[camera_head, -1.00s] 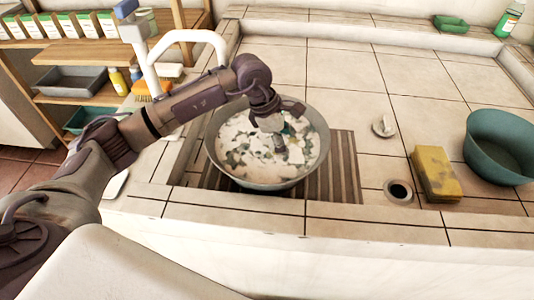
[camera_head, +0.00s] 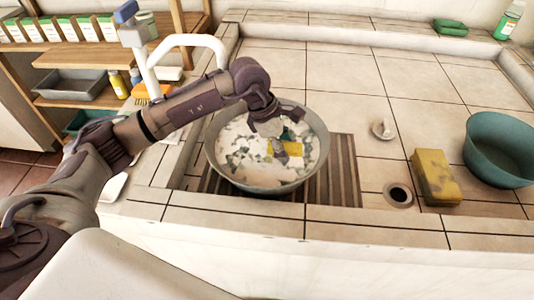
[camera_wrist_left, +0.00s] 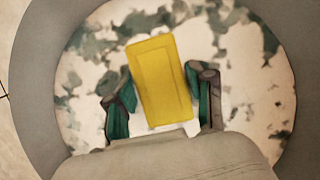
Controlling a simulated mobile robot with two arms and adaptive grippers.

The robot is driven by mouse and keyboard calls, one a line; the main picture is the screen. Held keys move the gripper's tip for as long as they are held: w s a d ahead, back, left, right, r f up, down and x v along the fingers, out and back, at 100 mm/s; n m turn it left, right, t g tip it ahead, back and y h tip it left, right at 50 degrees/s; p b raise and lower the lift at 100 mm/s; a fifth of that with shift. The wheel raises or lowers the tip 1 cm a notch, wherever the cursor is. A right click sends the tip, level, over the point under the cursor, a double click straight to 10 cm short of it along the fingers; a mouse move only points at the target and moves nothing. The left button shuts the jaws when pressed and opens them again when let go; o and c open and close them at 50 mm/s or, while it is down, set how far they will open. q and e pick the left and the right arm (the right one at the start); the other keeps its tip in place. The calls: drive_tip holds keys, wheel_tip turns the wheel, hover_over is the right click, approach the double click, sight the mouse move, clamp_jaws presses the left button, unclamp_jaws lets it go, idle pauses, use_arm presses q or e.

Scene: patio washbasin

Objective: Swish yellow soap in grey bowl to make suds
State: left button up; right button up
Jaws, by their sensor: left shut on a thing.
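The grey bowl (camera_head: 213,160) stands on a slatted rack in the basin. White suds (camera_head: 245,165) cover most of its inside, with grey-green patches between them. My left gripper (camera_head: 282,152) reaches down into the bowl, right of its middle. It is shut on the yellow soap (camera_wrist_left: 160,80), a rectangular bar held between the two green-padded fingers in the left wrist view. The soap also shows at the fingers in the head view (camera_head: 291,148). Whether its lower end touches the suds or water I cannot tell. My right gripper is not in view.
A stained yellow sponge block (camera_head: 435,177), a drain hole (camera_head: 398,194) and a teal bowl (camera_head: 500,150) are right of the rack (camera_head: 342,170). A white tap (camera_head: 190,40) rises behind my left arm. The tiles behind the bowl are clear.

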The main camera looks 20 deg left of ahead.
use_arm(q)
drive_tip(key=shift+r+p, duration=0.75)
drive_tip(key=shift+r, duration=0.75)
drive_tip(key=shift+r+p, duration=1)
drive_tip(key=shift+r, duration=1)
wheel_tip(320, 180, up, 4)
drive_tip(key=shift+s+r+p, duration=0.1)
drive_tip(key=shift+r+p, duration=0.1)
drive_tip(key=shift+p, duration=0.95)
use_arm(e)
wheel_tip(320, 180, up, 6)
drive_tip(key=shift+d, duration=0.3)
